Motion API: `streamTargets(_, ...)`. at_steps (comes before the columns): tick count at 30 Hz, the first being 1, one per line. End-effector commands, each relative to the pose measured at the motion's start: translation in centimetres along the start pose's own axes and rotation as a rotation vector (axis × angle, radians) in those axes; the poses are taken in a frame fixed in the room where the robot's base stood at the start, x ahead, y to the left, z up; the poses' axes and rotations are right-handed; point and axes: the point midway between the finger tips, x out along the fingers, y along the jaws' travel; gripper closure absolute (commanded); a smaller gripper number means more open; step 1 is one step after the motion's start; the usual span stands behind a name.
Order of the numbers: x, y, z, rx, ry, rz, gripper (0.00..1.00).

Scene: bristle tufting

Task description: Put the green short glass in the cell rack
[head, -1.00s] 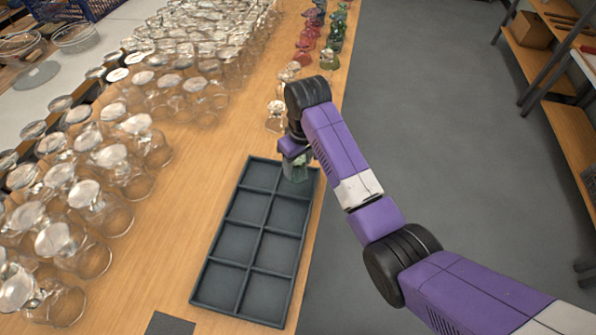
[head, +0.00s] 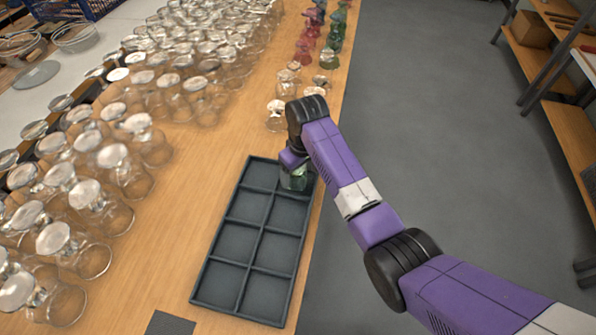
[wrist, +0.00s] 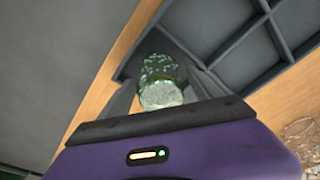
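The green short glass (head: 293,179) is at the far right cell of the dark cell rack (head: 239,220). In the wrist view the glass (wrist: 162,80) sits between my two fingers, its pale round end towards the camera. My gripper (head: 294,170) appears shut on it, with a finger against each side. The glass is low in or just over the cell; whether it touches the floor of the cell I cannot tell. The rack (wrist: 235,62) also shows in the wrist view. The other cells look empty.
Many clear glasses (head: 112,165) crowd the wooden table on the left. A few clear ones (head: 277,113) stand just beyond the rack, with red (head: 304,50) and green glasses (head: 328,57) farther back. A small dark mat (head: 169,324) lies at the front.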

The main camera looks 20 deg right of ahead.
Motion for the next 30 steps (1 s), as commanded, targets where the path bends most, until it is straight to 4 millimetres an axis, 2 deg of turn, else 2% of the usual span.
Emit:
streamTargets(8, -0.6, 0.0, -0.1, 0.0, 0.001, 0.0, 0.26)
streamTargets(11, -1.9, 0.0, -0.1, 0.0, 0.003, 0.001, 0.26)
streamTargets(24, -10.3, 0.0, -0.2, 0.0, 0.004, 0.001, 0.26)
streamTargets(30, -12.0, 0.0, -0.1, 0.0, 0.001, 0.0, 0.26)
